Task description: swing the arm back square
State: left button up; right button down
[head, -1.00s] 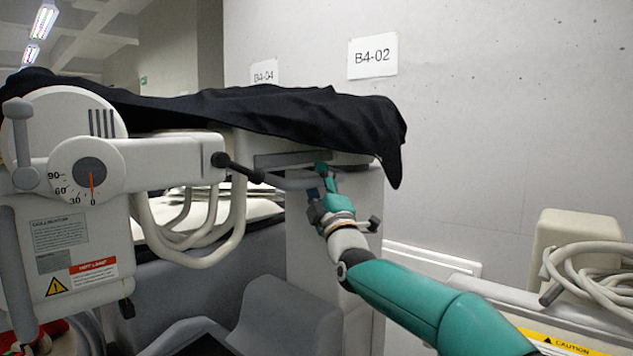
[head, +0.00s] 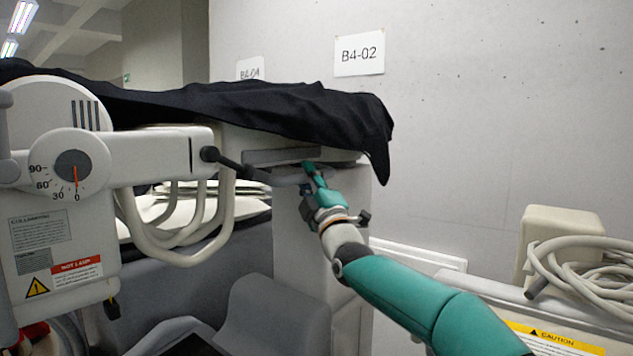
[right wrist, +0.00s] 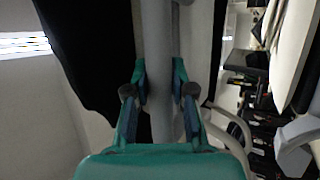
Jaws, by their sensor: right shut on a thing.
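The pale swing arm (head: 165,157) of a covered cart runs level from a round dial (head: 95,150) on the left. The dial's red pointer (head: 76,176) points down at the 0 mark. A dark and grey handle bar (head: 243,168) runs from the arm's end to my right gripper (head: 311,176), which is shut on it below the black cover (head: 250,108). In the right wrist view the fingers (right wrist: 160,82) sit on both sides of the grey bar (right wrist: 160,35). My left gripper is not clearly seen.
Pale looped hoses (head: 178,235) hang under the swing arm. A second cart with coiled cable (head: 580,255) and a yellow caution label (head: 553,340) stands at the right. The concrete wall (head: 480,120) behind is bare apart from paper signs (head: 359,54).

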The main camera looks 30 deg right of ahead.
jog(key=shift+s+d+f, duration=0.15)
jog(key=shift+d+f, duration=0.1)
jog(key=shift+d, duration=0.15)
jog(key=c, duration=1)
grip_release()
jog(key=shift+s+d+r, duration=0.1)
jog(key=shift+s+d, duration=0.1)
jog(key=shift+s, duration=0.05)
jog(key=shift+a, duration=0.2)
jog(key=shift+s, duration=0.15)
jog(key=v, duration=1.1)
jog(key=shift+s+f, duration=0.2)
jog(key=shift+f, duration=0.05)
jog(key=shift+a, duration=0.1)
